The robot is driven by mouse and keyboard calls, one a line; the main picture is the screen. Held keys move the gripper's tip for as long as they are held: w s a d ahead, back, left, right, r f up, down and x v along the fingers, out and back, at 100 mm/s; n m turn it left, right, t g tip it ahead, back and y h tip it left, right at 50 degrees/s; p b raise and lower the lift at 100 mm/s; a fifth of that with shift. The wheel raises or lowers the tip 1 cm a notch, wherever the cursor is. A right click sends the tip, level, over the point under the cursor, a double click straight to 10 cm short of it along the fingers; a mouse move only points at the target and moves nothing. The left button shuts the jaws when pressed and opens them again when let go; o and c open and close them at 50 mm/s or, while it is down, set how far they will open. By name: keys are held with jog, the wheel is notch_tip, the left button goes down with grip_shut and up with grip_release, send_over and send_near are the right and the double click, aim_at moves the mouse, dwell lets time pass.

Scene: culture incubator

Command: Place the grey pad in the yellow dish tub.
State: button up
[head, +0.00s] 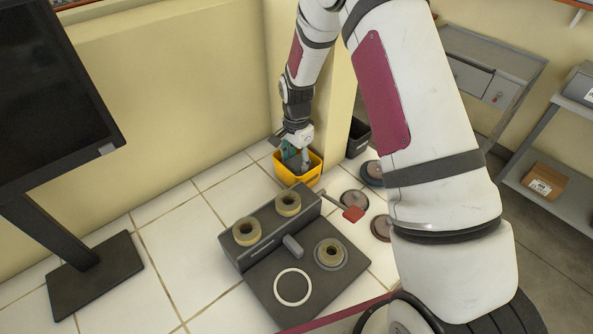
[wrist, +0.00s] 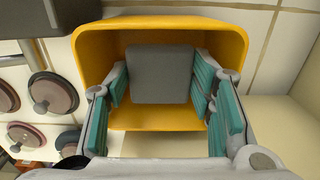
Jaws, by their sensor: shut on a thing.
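The yellow dish tub (head: 298,176) stands on the white tiles by the wall corner, and its open mouth fills the upper middle of the wrist view (wrist: 236,44). My gripper (head: 298,157) points down into it. In the wrist view its teal-padded fingers (wrist: 158,88) are on either side of the grey pad (wrist: 161,70) and hold it. The pad shows within the tub's outline. I cannot tell whether the pad touches the tub's floor. The pad is hard to make out in the head view.
A dark fixture with tan rings (head: 288,205) stands just in front of the tub, with a red-ended lever (head: 352,214) at its side. Round discs (head: 354,201) lie to the right. A black bin (head: 357,137) stands behind. A monitor (head: 50,90) is at left.

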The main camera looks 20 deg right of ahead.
aim_at(296, 171)
jog(key=shift+f+p, duration=0.3)
jog(key=shift+f, duration=1.95)
jog(key=shift+f, duration=0.15)
jog(key=o, duration=0.9)
